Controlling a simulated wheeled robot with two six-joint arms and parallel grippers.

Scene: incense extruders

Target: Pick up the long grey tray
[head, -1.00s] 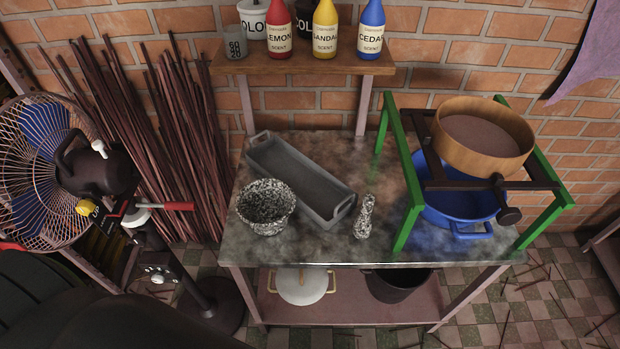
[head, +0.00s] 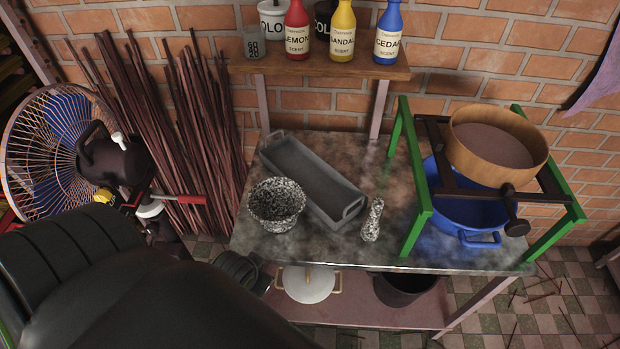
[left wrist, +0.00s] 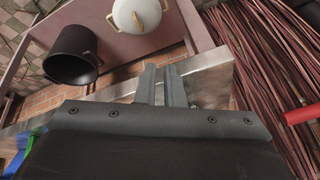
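The long grey tray (head: 312,178) lies at a slant on the metal worktop (head: 285,247), with a raised handle at each end. It looks empty. A speckled stone mortar (head: 276,205) stands against its front left side, hiding part of it. My left arm comes in from the lower left, its dark wrist end beside the table's front left corner, below and apart from the tray. In the left wrist view my left gripper (left wrist: 162,78) shows two grey fingers with a narrow gap and nothing between them. The tray is not seen there. My right gripper is not in view.
A speckled pestle (head: 373,220) stands right of the tray. Further right, a green frame (head: 416,190) holds a wooden sieve (head: 497,145) above a blue pot (head: 465,210). A bottle shelf (head: 330,65) overhangs behind. A fan (head: 60,150) stands left. The lower shelf holds a white pot (head: 308,284) and black pot (head: 405,289).

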